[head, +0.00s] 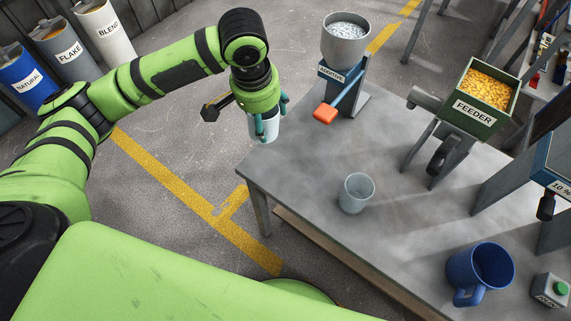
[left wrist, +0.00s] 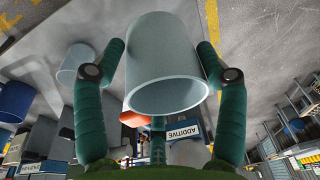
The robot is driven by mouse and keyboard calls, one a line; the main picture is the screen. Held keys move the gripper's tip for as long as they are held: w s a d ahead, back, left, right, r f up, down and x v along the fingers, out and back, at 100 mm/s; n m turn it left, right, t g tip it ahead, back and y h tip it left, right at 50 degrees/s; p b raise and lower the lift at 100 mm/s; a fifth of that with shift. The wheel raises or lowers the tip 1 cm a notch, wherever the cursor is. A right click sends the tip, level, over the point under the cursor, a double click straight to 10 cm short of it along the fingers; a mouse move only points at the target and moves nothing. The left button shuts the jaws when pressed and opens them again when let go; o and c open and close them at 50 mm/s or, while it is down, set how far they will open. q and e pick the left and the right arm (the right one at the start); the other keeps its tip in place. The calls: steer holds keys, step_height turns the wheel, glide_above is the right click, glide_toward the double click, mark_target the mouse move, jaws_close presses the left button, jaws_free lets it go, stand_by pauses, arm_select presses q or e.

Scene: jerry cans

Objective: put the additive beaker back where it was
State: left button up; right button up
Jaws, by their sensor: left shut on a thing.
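My left gripper (head: 266,128) is shut on a pale grey beaker (head: 271,123), holding it off the floor just beyond the table's far left corner. In the left wrist view the held beaker (left wrist: 165,65) sits between the dark green fingers, its open rim facing the camera. The beakers carry no label that I can read. A second, translucent grey beaker (head: 356,193) stands upright and looks empty on the grey table (head: 310,165). The additive dispenser (head: 345,75), with white granules in its hopper, stands at the table's far edge. My right gripper is not in view.
An orange-ended lever (head: 325,113) juts from the dispenser, right of the held beaker. The feeder (head: 478,105) stands further right. A blue mug-like jug (head: 479,272) and a green-button box (head: 550,290) are at the near right. The table's left part is clear.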

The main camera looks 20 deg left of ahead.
arm_select(q)
steer(key=w+d+r+m+h+b, duration=0.2)
steer(key=w+d+r+m+b, duration=0.1)
steer(key=r+m+b, duration=0.5)
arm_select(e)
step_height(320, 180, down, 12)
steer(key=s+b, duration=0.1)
arm_select(q)
steer(key=shift+n, duration=0.7)
steer(key=s+a+b+x, duration=0.1)
steer(key=x, duration=0.6)
steer(key=s+a+b+x, duration=0.1)
steer(key=x, duration=0.6)
steer(key=s+a+f+b+x, duration=0.1)
steer(key=a+x, duration=0.1)
steer(key=x, duration=0.5)
steer(key=shift+f, duration=0.25)
step_height(320, 180, down, 4)
steer(key=shift+r+b, duration=0.25)
steer(key=shift+b, duration=0.15)
steer(key=shift+f, duration=0.25)
steer(key=o, duration=1.1)
steer(key=shift+o, duration=0.9)
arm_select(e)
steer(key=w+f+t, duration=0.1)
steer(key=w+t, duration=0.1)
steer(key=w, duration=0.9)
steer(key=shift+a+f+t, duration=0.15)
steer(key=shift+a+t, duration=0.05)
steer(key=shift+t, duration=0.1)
